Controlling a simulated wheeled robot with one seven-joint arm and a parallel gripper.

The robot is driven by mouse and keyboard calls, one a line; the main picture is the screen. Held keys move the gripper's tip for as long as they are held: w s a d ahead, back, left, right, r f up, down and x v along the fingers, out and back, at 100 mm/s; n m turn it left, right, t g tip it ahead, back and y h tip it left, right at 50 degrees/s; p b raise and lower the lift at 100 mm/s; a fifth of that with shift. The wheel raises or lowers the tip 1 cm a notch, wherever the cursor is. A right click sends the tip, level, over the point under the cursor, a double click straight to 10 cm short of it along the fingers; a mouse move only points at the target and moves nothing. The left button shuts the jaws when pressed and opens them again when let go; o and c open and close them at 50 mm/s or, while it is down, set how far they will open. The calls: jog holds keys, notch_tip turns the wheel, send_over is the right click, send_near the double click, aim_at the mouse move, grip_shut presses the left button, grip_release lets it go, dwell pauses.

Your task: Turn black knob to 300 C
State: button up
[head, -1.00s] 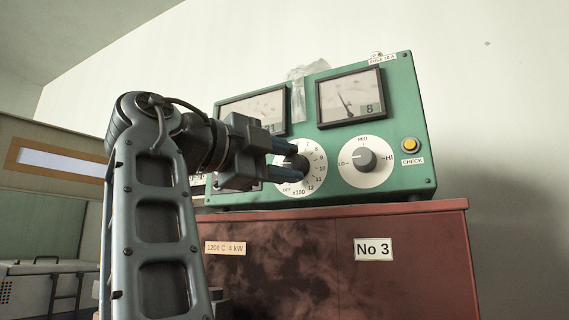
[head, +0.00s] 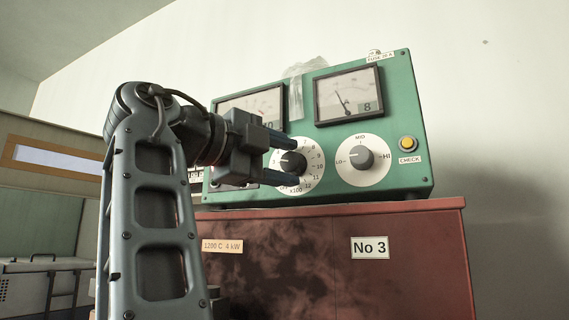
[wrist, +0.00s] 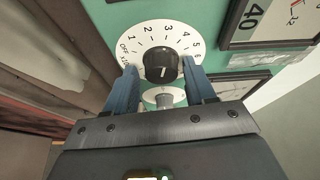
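The black knob (head: 292,162) sits at the centre of a white numbered dial (head: 313,148) marked x100, on the green panel. In the wrist view the knob (wrist: 160,66) carries a white mark that lines up roughly with the 3. In the head view the mark is on the left side of the knob. My gripper (head: 294,161) is open around the knob, one finger above and one below. My fingers hide part of the dial in the head view.
A second knob (head: 364,158) marked LO, MID and HI is to the right. A yellow check button (head: 408,143) is beyond it. Two meters are above, the right one (head: 348,95) in clear view. The green box (head: 408,108) stands on a red-brown cabinet (head: 420,260).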

jog(key=shift+o, duration=0.6)
jog(key=shift+n, duration=0.3)
